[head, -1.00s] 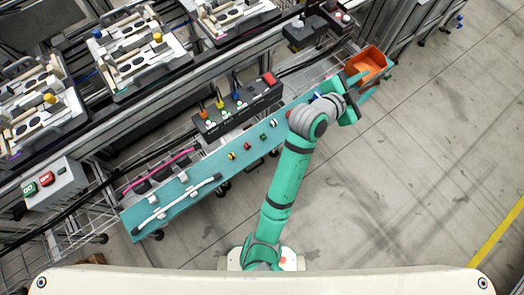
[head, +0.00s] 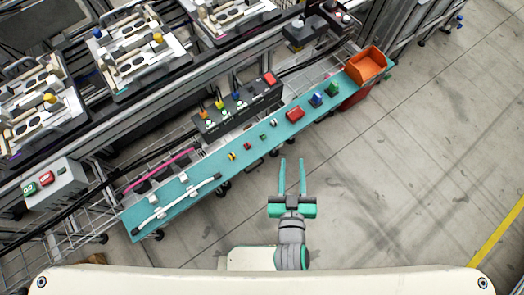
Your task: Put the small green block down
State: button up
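A green block (head: 333,89) stands on the teal shelf (head: 225,168), just left of the orange bin. A blue block (head: 316,100) sits close beside it, and a red block (head: 295,114) is further left. A smaller green piece (head: 263,136) lies among several little parts nearer the shelf's middle. My gripper (head: 292,160) is open, its two long fingers apart with nothing between them. It is over the floor in front of the shelf, clear of all the blocks.
An orange bin (head: 366,65) is at the shelf's right end. A black box with coloured knobs (head: 238,110) runs behind the shelf. A white bar (head: 175,205) lies at the shelf's left end. The floor (head: 410,180) to the right is clear.

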jog(key=s+a+r+y, duration=0.1)
jog(key=s+a+r, duration=0.1)
jog(key=s+a, duration=0.7)
jog(key=s, duration=0.3)
jog(key=shift+s+r+m, duration=0.25)
jog(key=shift+s+m, duration=0.15)
jog(key=shift+w, duration=0.1)
